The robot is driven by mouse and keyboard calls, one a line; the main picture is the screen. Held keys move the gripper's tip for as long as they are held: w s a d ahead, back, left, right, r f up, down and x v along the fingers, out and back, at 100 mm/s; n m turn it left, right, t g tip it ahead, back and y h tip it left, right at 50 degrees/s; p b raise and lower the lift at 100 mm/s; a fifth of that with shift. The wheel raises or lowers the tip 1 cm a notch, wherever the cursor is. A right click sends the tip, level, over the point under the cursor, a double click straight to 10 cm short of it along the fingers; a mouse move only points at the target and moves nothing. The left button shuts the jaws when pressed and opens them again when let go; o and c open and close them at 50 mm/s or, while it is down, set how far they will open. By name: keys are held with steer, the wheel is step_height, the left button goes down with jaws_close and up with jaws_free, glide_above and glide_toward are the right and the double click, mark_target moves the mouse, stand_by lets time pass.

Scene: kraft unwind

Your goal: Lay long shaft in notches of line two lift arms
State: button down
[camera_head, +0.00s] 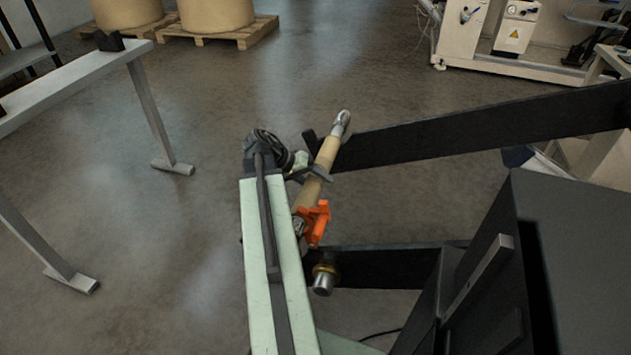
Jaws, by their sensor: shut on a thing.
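The long shaft (326,155) has a tan body and a silver far end. My gripper (312,174) is shut around the tan part, and the shaft slants across the picture. An orange collar (313,222) sits on its nearer part; its near end is partly hidden by my arm. The far black lift arm (450,128) comes in from the right, its hooked tip beside the shaft's far part. The near black lift arm (385,267) lies lower. I cannot tell whether the shaft touches either notch. A silver stub with a brass ring (324,278) shows by the near arm.
A dark machine body (540,270) fills the lower right. A grey metal stand (75,85) is at left. Big kraft rolls (217,15) on pallets (220,37) stand at the back, and a white machine (515,35) at back right. The floor between is clear.

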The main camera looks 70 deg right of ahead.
steer(key=shift+f+b, duration=2.6)
steer(key=shift+f, duration=0.3)
steer(key=shift+c, duration=2.4)
jaws_free()
steer(key=p+v, duration=0.5)
steer(key=v, duration=0.2)
steer(key=shift+a+r+p, duration=0.2)
steer(key=shift+r+p, duration=0.1)
steer(key=shift+r, duration=0.05)
steer(key=shift+w, duration=0.15)
